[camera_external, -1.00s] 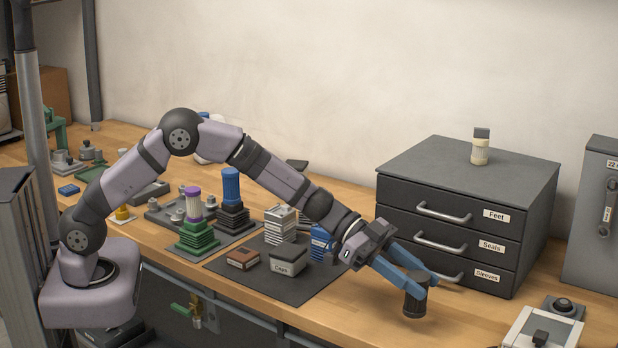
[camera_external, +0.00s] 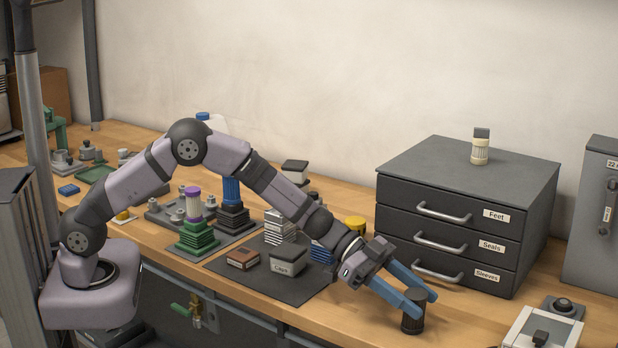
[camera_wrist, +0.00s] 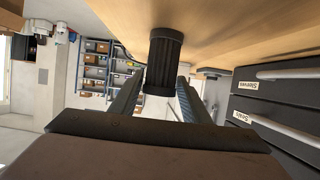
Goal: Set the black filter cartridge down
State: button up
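The black filter cartridge (camera_external: 412,322) is upright at the front right of the bench, in front of the drawer cabinet. My gripper (camera_external: 421,303) is shut on it, its blue fingers on either side of the upper part. In the wrist view the ribbed dark cartridge (camera_wrist: 166,62) sits between the fingertips (camera_wrist: 163,80), with one end toward the wooden bench top. Its lower end is at or just above the wood; I cannot tell whether it touches.
The dark drawer cabinet (camera_external: 450,178) stands close behind, with a cream cartridge (camera_external: 480,150) on top. A grey box (camera_external: 540,328) is to the right. A dark mat (camera_external: 300,291) with boxes lies left. Bare wood (camera_external: 470,310) surrounds the cartridge.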

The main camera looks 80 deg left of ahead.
jog(key=shift+o, duration=0.5)
jog(key=shift+r, duration=0.2)
jog(key=v, duration=1.2)
jog(key=shift+b, duration=0.45)
jog(key=shift+r, duration=0.1)
jog(key=s+a+f+n+g+y+p, duration=0.1)
jog(key=s+a+y+p, duration=0.1)
jog(key=s, duration=0.5)
jog(key=s+a+f+n+g+y+p, duration=0.1)
jog(key=s+a+f+g+y+p, duration=0.1)
jog(key=s+a+y, duration=0.3)
jog(key=s+a+f+n+g+y+p, duration=0.1)
jog(key=s+a+f+y+p, duration=0.1)
jog(key=s, duration=0.7)
jog(key=shift+s+a+f+n+y+p, duration=0.1)
jog(key=shift+a+n+y+p, duration=0.05)
jog(key=shift+a+y+p, duration=0.3)
jog(key=shift+s+a+f+n+y+p, duration=0.15)
jog(key=shift+a+y, duration=0.1)
jog(key=shift+a, duration=0.3)
jog(key=s+d+n+g, duration=0.1)
jog(key=s+n+g, duration=0.4)
jog(key=s, duration=0.8)
jog(key=shift+s+d+r+g+h+b, duration=0.25)
jog(key=shift+s+d+g+h+b, duration=0.05)
jog(key=shift+h+b, duration=0.1)
